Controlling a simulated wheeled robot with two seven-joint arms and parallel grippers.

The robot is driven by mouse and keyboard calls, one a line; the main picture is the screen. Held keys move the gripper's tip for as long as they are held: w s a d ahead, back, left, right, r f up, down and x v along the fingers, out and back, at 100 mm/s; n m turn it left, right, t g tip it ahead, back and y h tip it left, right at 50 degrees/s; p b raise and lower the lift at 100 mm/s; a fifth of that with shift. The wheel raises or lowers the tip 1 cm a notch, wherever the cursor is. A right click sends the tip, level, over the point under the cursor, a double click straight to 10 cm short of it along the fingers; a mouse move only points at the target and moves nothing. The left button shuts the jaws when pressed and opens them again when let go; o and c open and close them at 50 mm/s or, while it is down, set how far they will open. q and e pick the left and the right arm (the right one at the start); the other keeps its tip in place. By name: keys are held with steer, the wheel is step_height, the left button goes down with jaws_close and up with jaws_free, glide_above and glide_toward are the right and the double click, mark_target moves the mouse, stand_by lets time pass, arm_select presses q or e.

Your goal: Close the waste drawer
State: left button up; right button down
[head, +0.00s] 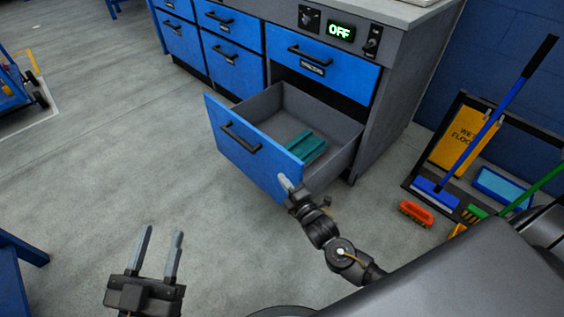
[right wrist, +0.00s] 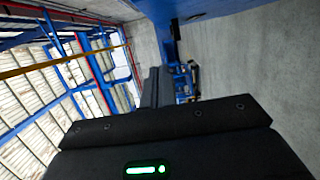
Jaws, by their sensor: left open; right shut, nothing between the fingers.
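The waste drawer (head: 253,148) is the low drawer pulled out of the cabinet, with a blue front, a black bar handle (head: 240,138) and grey inner walls. A teal item (head: 307,147) lies inside it. My right gripper (head: 284,183) is shut and empty, with its fingertips at the right end of the drawer's blue front; I cannot tell whether they touch it. My left gripper (head: 162,240) is open and empty above the floor, left of and apart from the drawer.
At the right stand a cleaning-tool board (head: 415,168), a blue broom (head: 480,135) and a red brush (head: 416,212). The floor (head: 110,140) left of the drawer is clear.

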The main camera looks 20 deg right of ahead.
mark_target(282, 160)
arm_select(q)
steer(key=shift+s+a+r+n+t+h+b, duration=0.2)
steer(key=shift+a+r+t+b, duration=0.45)
steer(key=shift+a+r+t, duration=0.5)
steer(key=shift+s+a+r+n+t+h+b, duration=0.1)
steer(key=shift+a+r+n+t+h+b, duration=0.2)
steer(key=shift+a+r+t+b, duration=0.8)
arm_select(e)
steer(key=shift+w+d+p, duration=0.15)
steer(key=shift+w+d, duration=0.3)
steer(key=shift+w, duration=0.95)
steer(key=shift+w+d+p, duration=0.2)
steer(key=shift+w+d, duration=0.3)
steer(key=shift+w, duration=0.9)
steer(key=shift+w+d+p, duration=0.15)
steer(key=shift+w+d, duration=0.3)
steer(key=shift+w, duration=0.95)
arm_select(q)
steer(key=shift+d+f+t, duration=0.3)
steer(key=shift+d+t, duration=0.05)
steer(key=shift+d, duration=0.15)
arm_select(e)
steer(key=shift+d, duration=0.1)
